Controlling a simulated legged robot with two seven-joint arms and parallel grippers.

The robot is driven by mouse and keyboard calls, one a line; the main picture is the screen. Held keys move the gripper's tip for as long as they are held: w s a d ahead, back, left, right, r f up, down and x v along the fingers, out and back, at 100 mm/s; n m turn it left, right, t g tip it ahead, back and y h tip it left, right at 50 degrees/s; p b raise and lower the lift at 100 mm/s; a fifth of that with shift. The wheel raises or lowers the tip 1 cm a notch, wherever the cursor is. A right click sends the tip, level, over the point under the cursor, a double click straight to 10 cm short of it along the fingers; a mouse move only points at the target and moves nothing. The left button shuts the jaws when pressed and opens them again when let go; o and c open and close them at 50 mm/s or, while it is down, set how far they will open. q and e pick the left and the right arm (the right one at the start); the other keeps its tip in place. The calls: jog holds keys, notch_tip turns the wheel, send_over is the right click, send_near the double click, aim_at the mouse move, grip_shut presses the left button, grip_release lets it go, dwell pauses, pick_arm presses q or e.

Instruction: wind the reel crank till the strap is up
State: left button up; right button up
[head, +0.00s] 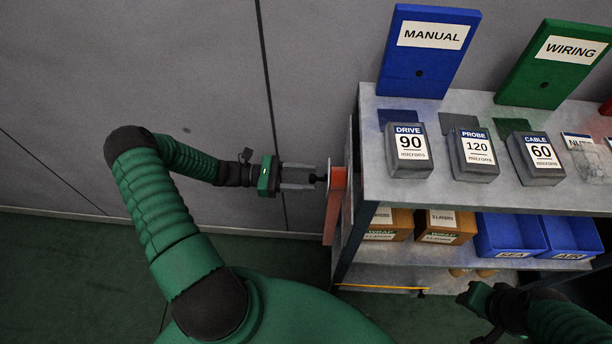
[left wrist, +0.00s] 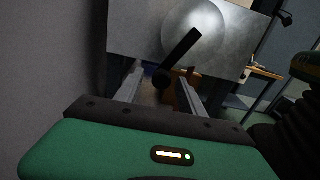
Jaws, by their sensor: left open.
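My left gripper (head: 311,177) is open at the left end of the shelf unit, its two grey fingers pointing right. A black crank handle (head: 320,178) lies at its fingertips, beside an orange-red bracket (head: 336,203) on the unit's end. In the left wrist view, the black crank arm (left wrist: 182,54) slants down to a dark round knob (left wrist: 160,79) between the open fingers. I cannot tell whether the fingers touch it. A thin yellow strip (head: 385,288) runs along the low shelf; I cannot tell if it is the strap. My right gripper (head: 478,298) is at lower right, its jaws unclear.
The shelf unit (head: 384,186) carries labelled grey boxes (head: 408,150) on top and blue bins (head: 510,236) and cardboard boxes (head: 445,227) below. Blue and green boards (head: 428,55) stand behind. A grey wall (head: 150,70) is behind my left arm; the floor at left is clear.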

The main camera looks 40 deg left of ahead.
pick_arm(q)
jog(key=shift+c, duration=0.5)
grip_shut()
dwell(0.8)
